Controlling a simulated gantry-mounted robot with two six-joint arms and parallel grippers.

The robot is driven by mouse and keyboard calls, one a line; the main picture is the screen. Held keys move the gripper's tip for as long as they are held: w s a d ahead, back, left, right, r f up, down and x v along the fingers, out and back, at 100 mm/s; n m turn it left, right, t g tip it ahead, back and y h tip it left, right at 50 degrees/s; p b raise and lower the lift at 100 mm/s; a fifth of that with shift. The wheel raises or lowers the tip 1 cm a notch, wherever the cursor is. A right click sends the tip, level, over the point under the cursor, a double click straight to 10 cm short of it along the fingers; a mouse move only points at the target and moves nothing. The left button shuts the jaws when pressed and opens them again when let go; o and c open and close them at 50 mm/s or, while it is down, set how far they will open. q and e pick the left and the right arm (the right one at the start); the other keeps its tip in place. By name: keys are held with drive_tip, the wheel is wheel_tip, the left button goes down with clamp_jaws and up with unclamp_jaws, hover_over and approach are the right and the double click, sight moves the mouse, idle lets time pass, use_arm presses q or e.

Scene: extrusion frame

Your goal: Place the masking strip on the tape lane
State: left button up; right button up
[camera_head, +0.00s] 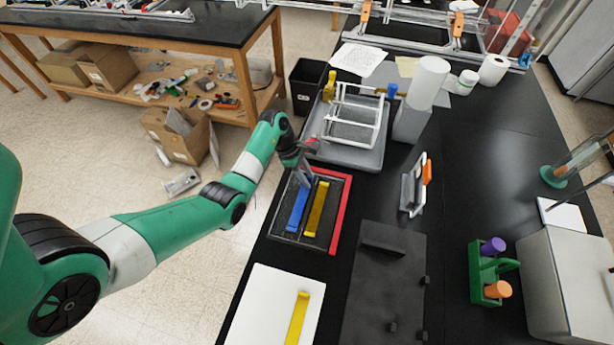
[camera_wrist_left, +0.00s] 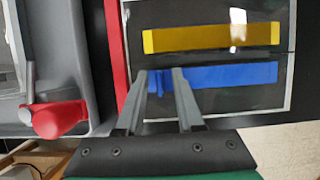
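A blue strip (camera_head: 297,208) and a yellow strip (camera_head: 317,209) lie side by side in a dark tray with a red edge (camera_head: 341,215). They also show in the left wrist view, the blue one (camera_wrist_left: 235,73) nearer my gripper and the yellow one (camera_wrist_left: 205,37) beyond it. Another yellow strip (camera_head: 297,319) lies on a white board (camera_head: 263,309) in front of the tray. I cannot tell which one is the masking strip or the tape lane. My left gripper (camera_wrist_left: 166,72) is open, its fingertips apart over the blue strip's left end. My right gripper is out of view.
A grey tray (camera_head: 341,151) with a white rack stands behind the strip tray. A dark plate (camera_head: 385,290) lies to the right. A grey holder with an orange part (camera_head: 413,188) and a green rack (camera_head: 481,275) stand farther right. Bare black bench (camera_head: 455,185) lies between.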

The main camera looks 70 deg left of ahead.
use_arm(q)
drive_tip(key=p+v, duration=0.4)
drive_tip(key=v, duration=0.8)
drive_tip(key=shift+w, duration=0.1)
